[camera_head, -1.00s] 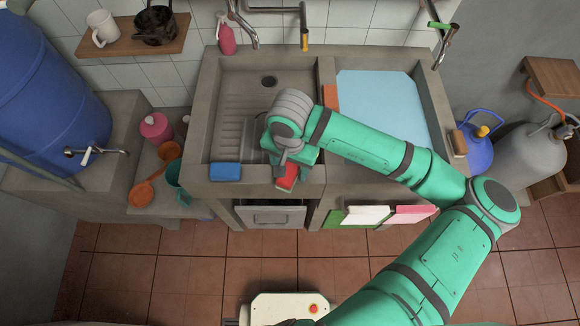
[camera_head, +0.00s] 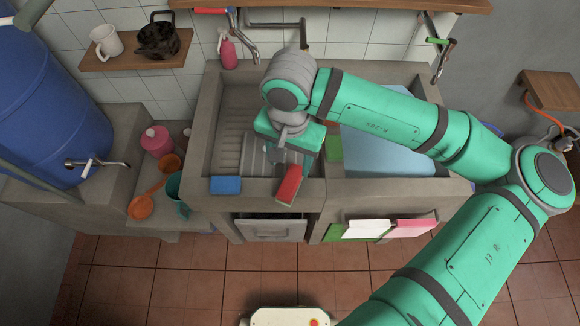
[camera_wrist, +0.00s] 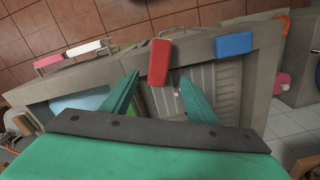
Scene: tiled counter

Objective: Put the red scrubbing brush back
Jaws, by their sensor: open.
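The red scrubbing brush (camera_head: 289,184) shows as a red block on the front rim of the sink, tilted across the edge. In the wrist view the red brush (camera_wrist: 159,62) is just beyond my fingertips, roughly centred between them. My gripper (camera_head: 291,160) is over the left basin, just behind the brush in the head view. In the wrist view its two green fingers (camera_wrist: 159,80) are spread apart with nothing held between them. My arm hides part of the basin and the divider.
A blue sponge (camera_head: 226,185) lies on the front rim, left of the brush. A green block (camera_head: 334,148) is on the divider. White (camera_head: 366,229) and pink (camera_head: 411,228) cloths hang at the front right. The right basin holds blue water (camera_head: 380,150). Taps stand behind.

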